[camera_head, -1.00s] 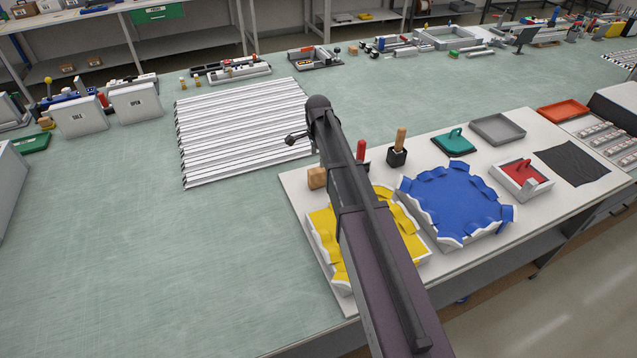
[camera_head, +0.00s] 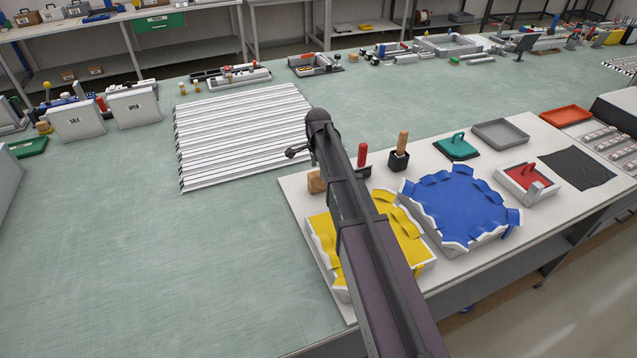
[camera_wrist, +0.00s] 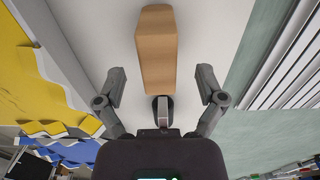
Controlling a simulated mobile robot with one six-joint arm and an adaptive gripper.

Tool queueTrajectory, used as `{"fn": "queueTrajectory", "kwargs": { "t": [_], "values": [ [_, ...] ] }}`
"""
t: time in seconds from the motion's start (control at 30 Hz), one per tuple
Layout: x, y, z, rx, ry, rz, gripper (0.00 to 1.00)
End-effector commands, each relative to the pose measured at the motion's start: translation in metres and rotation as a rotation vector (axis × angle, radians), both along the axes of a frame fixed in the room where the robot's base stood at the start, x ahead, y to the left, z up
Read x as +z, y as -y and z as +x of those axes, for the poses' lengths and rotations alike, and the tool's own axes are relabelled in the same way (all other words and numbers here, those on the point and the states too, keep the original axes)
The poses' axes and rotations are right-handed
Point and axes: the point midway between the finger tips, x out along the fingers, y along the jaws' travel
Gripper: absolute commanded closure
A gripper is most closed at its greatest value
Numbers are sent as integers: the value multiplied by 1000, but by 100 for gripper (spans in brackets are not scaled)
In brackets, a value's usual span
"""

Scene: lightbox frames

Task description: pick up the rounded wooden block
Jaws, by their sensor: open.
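The wooden block (camera_head: 317,181) stands on the white board, left of my arm in the head view and partly hidden by it. In the wrist view the tan block (camera_wrist: 157,50) is at the top centre, its near end lying between and just ahead of the fingers. My gripper (camera_wrist: 160,88) is open, one finger on each side of the block's line, with a gap on both sides.
A yellow-lined tray (camera_head: 323,228) and a blue-lined tray (camera_head: 462,208) are beside my arm. A red-handled tool (camera_head: 362,154) and a black holder with a wooden handle (camera_head: 399,158) stand close behind. A white ribbed panel (camera_head: 240,138) lies left on the green table.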

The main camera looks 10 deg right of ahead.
Motion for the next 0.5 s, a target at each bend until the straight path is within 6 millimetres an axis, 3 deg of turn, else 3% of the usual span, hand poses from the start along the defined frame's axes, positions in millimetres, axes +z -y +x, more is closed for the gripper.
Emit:
{"fn": "queueTrajectory", "kwargs": {
  "t": [0.5],
  "values": [
    [-30, 2, -1, -1, 0, 0, 11]
  ]
}}
